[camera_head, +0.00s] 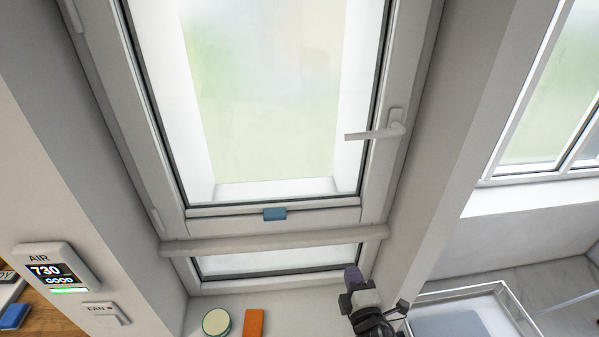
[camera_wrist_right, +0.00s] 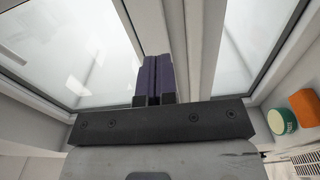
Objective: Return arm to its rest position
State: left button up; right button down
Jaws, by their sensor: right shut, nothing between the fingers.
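My right gripper (camera_head: 352,276) shows at the bottom of the head view, to the right of the middle, in front of the lower right part of the window frame. In the right wrist view its two dark purple fingers (camera_wrist_right: 154,78) are together with nothing between them. The fingers point toward the window frame; whether they touch it I cannot tell. My left gripper is in neither view.
A window (camera_head: 270,90) has a handle (camera_head: 376,133) at its right and a blue tab (camera_head: 274,214) on its lower rail. A round green-rimmed tin (camera_head: 216,322) and an orange block (camera_head: 254,323) sit below. A clear-walled tray (camera_head: 512,312) stands at right. An air monitor (camera_head: 54,268) hangs at left.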

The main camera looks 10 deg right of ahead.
pick_arm(q)
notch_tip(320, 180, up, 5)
jog(key=p, duration=0.5)
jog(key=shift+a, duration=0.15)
pick_arm(e)
jog(key=s+d+f+m+g, duration=0.1)
jog(key=s+f+m+g, duration=0.2)
jog(key=s, duration=0.8)
jog(key=s+d+f+m+g, duration=0.1)
jog(key=s+f+m+g, duration=0.2)
jog(key=s, duration=0.9)
jog(key=s+d+f+m+g, duration=0.1)
jog(key=s+f+m+g, duration=0.2)
jog(key=s+m+g, duration=0.5)
jog(key=s+m, duration=0.1)
jog(key=s, duration=0.3)
jog(key=shift+d+f+m, duration=0.2)
jog(key=shift+d+m, duration=0.1)
jog(key=shift+m, duration=0.1)
jog(key=shift+s, duration=0.1)
